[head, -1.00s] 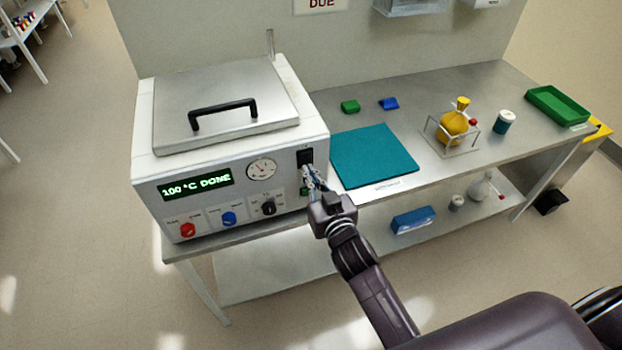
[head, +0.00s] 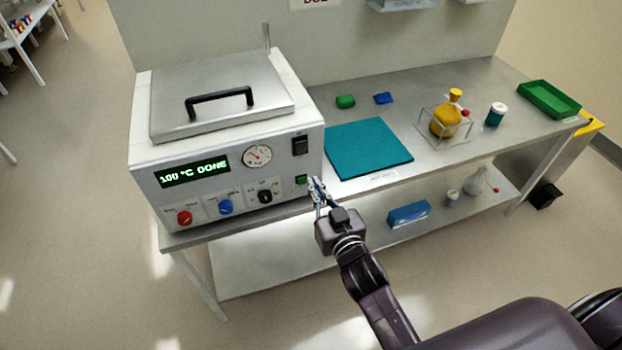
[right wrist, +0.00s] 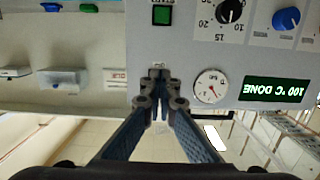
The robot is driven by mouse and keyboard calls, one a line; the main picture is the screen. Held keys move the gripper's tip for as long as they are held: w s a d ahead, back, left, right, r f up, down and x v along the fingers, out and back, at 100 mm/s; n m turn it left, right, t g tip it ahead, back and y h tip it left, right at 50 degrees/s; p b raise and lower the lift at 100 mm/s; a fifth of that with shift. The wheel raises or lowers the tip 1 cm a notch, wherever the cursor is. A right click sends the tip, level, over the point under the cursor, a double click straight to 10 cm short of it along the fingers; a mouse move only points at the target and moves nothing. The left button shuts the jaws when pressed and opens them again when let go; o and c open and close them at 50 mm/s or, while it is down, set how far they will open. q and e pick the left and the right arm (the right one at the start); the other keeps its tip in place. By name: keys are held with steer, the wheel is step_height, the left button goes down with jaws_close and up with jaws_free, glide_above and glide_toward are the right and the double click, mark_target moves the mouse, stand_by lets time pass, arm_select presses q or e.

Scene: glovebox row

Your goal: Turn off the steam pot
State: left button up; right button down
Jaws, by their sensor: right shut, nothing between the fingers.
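The steam pot (head: 240,190) is a white box with a flat metal lid (head: 215,100) and black handle, standing at the left of the bench. Its green display (head: 194,171) reads "100 °C DONE". A black rocker switch (head: 300,145) is at the front panel's upper right, with a green button (head: 301,180) below it. My right gripper (head: 316,185) is shut and empty, in front of the panel's lower right edge, beside the green button. My left gripper is out of view.
The panel also bears a red knob (head: 184,217), a blue knob (head: 225,207), a black knob (head: 265,196) and a gauge (head: 257,156). A teal mat (head: 367,148) lies right of the pot. A yellow flask (head: 446,120) stands farther right. Floor in front is clear.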

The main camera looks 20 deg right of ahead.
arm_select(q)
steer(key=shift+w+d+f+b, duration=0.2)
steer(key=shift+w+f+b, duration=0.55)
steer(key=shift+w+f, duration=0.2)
arm_select(e)
steer(key=s+f, duration=0.1)
steer(key=s, duration=0.5)
steer(key=shift+d, duration=0.15)
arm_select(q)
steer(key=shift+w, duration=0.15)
arm_select(e)
steer(key=shift+f, duration=0.1)
